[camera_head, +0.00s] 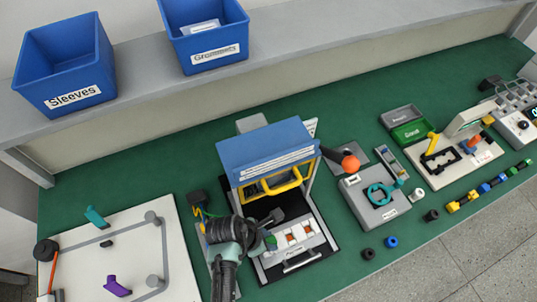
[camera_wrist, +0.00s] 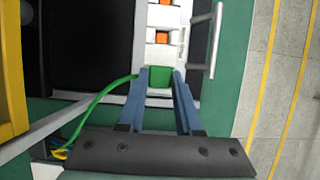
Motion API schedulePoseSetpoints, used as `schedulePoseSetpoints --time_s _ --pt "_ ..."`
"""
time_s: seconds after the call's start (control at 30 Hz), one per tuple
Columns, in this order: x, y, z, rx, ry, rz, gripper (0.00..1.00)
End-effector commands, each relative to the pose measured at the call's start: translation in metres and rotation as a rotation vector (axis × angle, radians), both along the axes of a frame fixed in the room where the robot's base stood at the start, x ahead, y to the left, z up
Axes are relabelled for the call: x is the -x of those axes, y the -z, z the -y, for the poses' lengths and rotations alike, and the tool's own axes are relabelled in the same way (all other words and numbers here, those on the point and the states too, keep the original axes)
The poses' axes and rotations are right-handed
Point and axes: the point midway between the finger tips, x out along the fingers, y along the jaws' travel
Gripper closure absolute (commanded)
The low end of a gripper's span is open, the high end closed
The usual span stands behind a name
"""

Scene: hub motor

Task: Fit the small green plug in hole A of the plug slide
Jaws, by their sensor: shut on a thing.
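My gripper (camera_wrist: 161,90) is shut on the small green plug (camera_wrist: 160,77), one blue finger on each side. The green cable runs left from the plug in the wrist view. The plug is at or above the near end of the pale plug slide (camera_wrist: 147,38), in line with its row of orange-marked openings. I cannot tell whether it touches the slide or enters a hole. No hole letter is readable. In the head view the plug (camera_head: 271,242) shows at the slide's (camera_head: 302,254) left end, beside my gripper (camera_head: 268,240).
A blue hinged cover (camera_head: 266,150) with a yellow handle (camera_head: 275,188) stands raised behind the slide. A bar handle (camera_wrist: 214,40) runs along the slide's edge. A grey fixture (camera_head: 370,210) stands right. The green mat between holds small rings (camera_head: 391,242).

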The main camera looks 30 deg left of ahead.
Motion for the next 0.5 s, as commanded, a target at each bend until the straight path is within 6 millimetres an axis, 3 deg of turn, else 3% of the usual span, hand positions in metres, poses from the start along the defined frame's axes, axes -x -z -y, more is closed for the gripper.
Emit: schedulePoseSetpoints --time_s 0.5 --pt "-0.0002 0.0111 0.0 0.0 0.0 0.0 1.0"
